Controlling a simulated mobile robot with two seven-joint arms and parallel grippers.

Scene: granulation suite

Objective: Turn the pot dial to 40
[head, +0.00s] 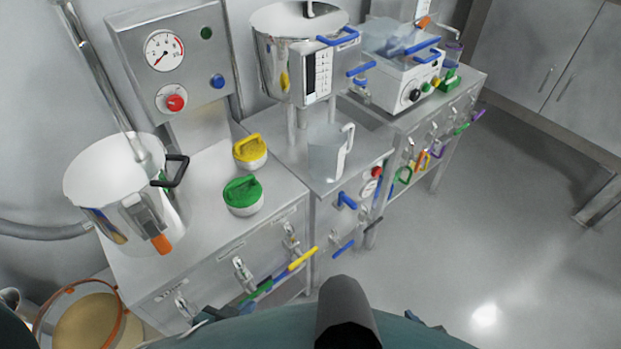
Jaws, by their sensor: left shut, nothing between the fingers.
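A large steel pot (112,178) stands on the left bench, with a black side handle and an orange-tipped fitting. On the panel behind it is a round white dial with a red knob (175,103), below a pressure gauge (164,50). A second pot (271,60) stands higher, behind a white scale plate. I cannot tell which dial is the pot's, and the settings are too small to read. My right gripper is out of view.
Yellow-topped (250,151) and green-topped (243,195) round weights sit on the left bench. A clear jug (330,150) stands on the middle bench. Coloured valve handles stick out along the bench fronts. A round sieve (88,322) is at lower left. The right floor is clear.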

